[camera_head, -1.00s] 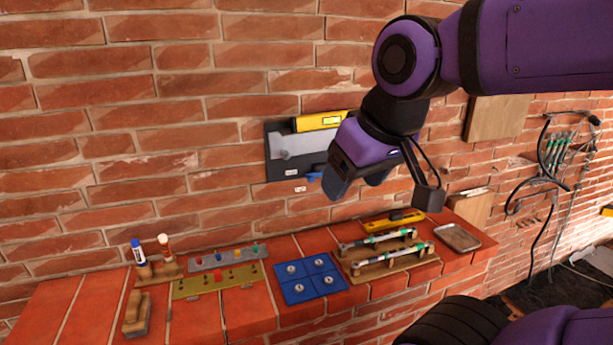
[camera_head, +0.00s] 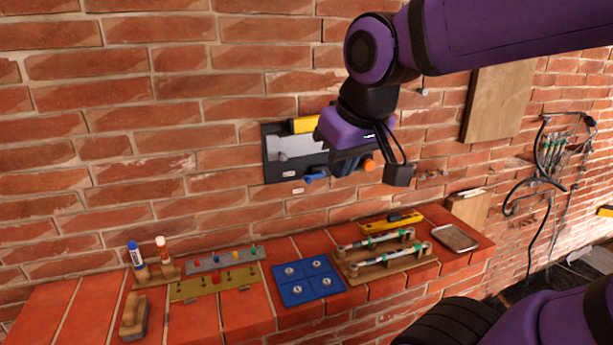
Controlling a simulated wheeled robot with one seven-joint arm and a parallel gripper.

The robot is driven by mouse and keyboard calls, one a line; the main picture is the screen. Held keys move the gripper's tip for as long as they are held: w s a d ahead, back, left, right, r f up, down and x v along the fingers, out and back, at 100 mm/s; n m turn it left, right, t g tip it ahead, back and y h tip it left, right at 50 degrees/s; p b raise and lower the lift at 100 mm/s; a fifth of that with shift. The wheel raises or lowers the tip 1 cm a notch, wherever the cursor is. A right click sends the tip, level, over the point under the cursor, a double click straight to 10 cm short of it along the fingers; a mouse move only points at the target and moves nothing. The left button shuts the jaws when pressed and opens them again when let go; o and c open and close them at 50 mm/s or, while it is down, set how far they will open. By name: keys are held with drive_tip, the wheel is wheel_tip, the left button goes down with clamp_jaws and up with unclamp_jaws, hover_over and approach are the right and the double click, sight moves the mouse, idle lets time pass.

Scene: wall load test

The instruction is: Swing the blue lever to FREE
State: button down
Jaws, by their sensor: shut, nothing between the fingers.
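The blue lever (camera_head: 316,177) shows at the lower edge of a dark wall panel (camera_head: 277,173), left of my gripper. My gripper (camera_head: 345,166) is shut and empty in front of the panel's right part. It points down and hides that part of the panel. I cannot tell whether the fingers touch the lever.
A yellow part (camera_head: 304,125) tops the panel, and an orange knob (camera_head: 369,165) shows right of my gripper. The brick ledge below holds a blue tile with studs (camera_head: 309,292), a wooden rack with wrenches (camera_head: 375,266), a yellow level (camera_head: 391,222) and a metal tray (camera_head: 455,238).

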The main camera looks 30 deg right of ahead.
sight(316, 177)
drive_tip(key=w+d+f+h, duration=0.1)
drive_tip(key=w+d+f, duration=0.1)
drive_tip(key=w, duration=0.6)
drive_tip(key=w+d+f+m+g+h, duration=0.1)
drive_tip(key=w+d+f, duration=0.2)
drive_tip(key=w, duration=0.6)
drive_tip(key=w+d+f+h, duration=0.1)
drive_tip(key=w+d+f, duration=0.1)
drive_tip(key=w+d, duration=0.3)
drive_tip(key=w, duration=0.4)
drive_tip(key=shift+f, duration=0.25)
drive_tip(key=x, duration=1)
drive_tip(key=shift+s, duration=0.2)
